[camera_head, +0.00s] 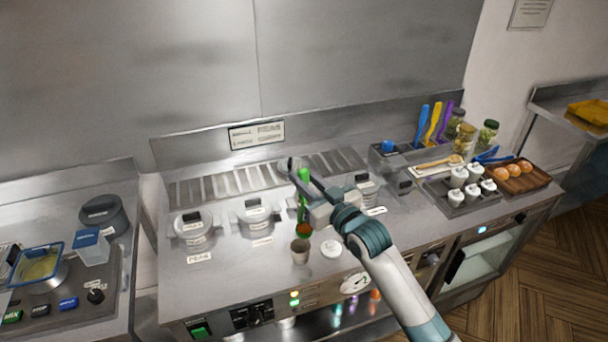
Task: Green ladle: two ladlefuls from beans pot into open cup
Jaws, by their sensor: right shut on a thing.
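My right gripper (308,193) is shut on the upright green ladle (303,178), above the middle of the range top. The ladle's bowl (303,230) hangs low, with something orange-brown at it, just behind and above the open cup (300,251); I cannot tell whether they touch. The cup's contents are too small to make out. A round white lid (331,249) lies to the right of the cup. Lidded pots stand at the left (193,225), centre (257,213) and right (366,186). The area behind my gripper is hidden, and I cannot pick out the beans pot. My left gripper is out of view.
A label reading PEAS (199,258) lies before the left pot. On the right are a rack of white shakers (456,196), a wooden tray with round orange items (540,180), jars (487,134) and coloured utensils (434,122). The counter's front left is clear.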

